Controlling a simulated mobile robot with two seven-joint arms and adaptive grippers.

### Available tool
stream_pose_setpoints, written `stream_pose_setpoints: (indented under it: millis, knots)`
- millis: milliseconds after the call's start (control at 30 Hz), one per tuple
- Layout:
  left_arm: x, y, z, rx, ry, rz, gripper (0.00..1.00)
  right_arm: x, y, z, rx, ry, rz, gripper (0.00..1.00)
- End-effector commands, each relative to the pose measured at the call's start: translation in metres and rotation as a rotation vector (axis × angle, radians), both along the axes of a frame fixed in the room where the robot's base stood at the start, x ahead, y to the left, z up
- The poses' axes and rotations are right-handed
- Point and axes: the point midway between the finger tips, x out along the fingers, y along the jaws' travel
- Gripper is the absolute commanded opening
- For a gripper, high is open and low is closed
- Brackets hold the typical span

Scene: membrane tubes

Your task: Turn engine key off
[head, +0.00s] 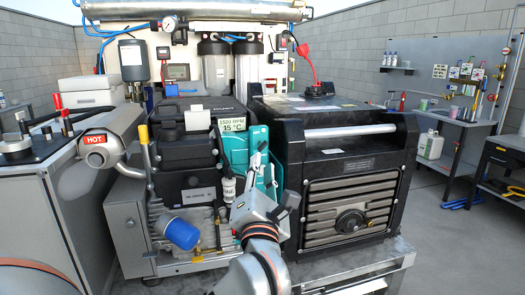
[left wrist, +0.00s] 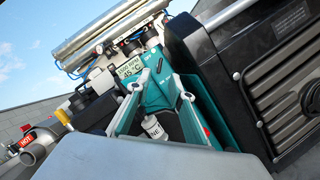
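The engine block (head: 185,185) stands left of centre, with a teal panel (head: 238,150) on its right. The panel also shows in the left wrist view (left wrist: 157,92). My left gripper (head: 275,176) is in front of the teal panel, between the engine and the large black unit. Its two fingers stand apart with nothing held between them in the left wrist view (left wrist: 158,88). My right gripper is not in view.
The black unit (head: 345,150) with a grille stands close right of my left gripper. A silver pipe marked HOT (head: 100,140) and a grey console (head: 45,150) with red-topped levers lie left. Workbenches (head: 450,120) stand far right; open floor lies before them.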

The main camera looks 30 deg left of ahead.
Motion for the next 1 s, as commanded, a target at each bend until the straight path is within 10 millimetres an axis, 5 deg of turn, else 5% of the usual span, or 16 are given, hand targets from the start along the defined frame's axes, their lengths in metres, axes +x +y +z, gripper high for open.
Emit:
stream_pose_setpoints:
  millis: [500,867,967,1000]
  knots:
    - [0.054,0.037,0.018,0.005,-0.001,0.005,0.22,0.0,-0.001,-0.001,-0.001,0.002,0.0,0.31]
    - [0.059,0.04,0.02,0.002,-0.001,0.003,0.22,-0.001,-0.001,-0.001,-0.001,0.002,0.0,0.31]
    - [0.059,0.04,0.02,0.002,-0.001,0.004,0.0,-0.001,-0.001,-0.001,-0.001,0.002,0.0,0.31]
    - [0.059,0.04,0.02,0.002,-0.001,0.004,0.0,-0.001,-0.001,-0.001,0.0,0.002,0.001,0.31]
